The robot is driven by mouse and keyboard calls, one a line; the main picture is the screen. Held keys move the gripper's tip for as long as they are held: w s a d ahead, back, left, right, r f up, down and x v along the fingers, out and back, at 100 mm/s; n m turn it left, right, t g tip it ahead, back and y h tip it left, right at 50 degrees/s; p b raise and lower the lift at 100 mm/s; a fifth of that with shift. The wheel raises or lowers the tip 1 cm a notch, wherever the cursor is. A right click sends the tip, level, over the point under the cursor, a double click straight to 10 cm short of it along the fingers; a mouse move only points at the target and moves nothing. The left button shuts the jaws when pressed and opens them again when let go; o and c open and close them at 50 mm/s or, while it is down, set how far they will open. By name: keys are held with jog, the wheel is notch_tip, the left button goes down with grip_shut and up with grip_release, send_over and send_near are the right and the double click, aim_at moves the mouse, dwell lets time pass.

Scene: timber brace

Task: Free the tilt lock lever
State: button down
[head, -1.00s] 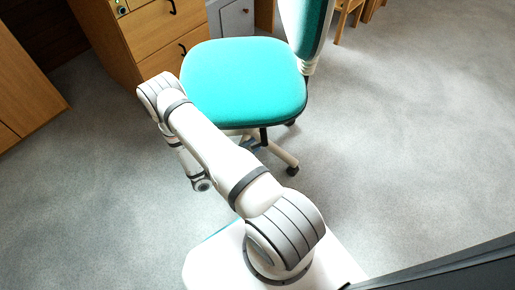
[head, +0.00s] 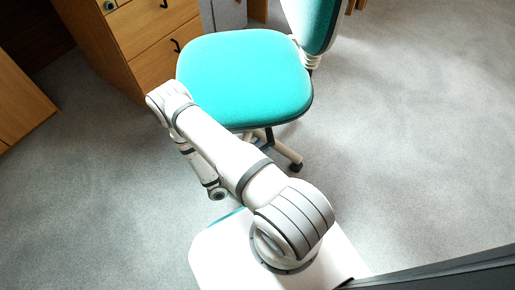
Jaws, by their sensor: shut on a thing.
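A swivel chair with a turquoise seat (head: 245,75) stands in front of my base in the head view. Its turquoise backrest (head: 312,20) is at the upper right. The tilt lock lever cannot be made out; the underside of the seat is hidden by the seat and my arm. My arm reaches up along the seat's left front edge and folds back down, with a wrist joint low at the left of the chair base. My gripper is hidden behind my arm and the seat, so its hold on anything does not show.
A wooden drawer unit (head: 140,50) stands behind the chair at the left, with a grey cabinet (head: 228,14) beside it. Another wooden cabinet (head: 20,100) is at the far left. A chair caster (head: 296,166) sits on the carpet. Open carpet (head: 420,130) lies to the right.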

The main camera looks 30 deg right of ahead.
jog(key=c, duration=1.2)
grip_release()
jog(key=shift+d+g, duration=0.1)
jog(key=shift+g, duration=0.2)
jog(key=p+v, duration=0.1)
jog(key=v, duration=0.7)
jog(key=shift+s+r, duration=0.1)
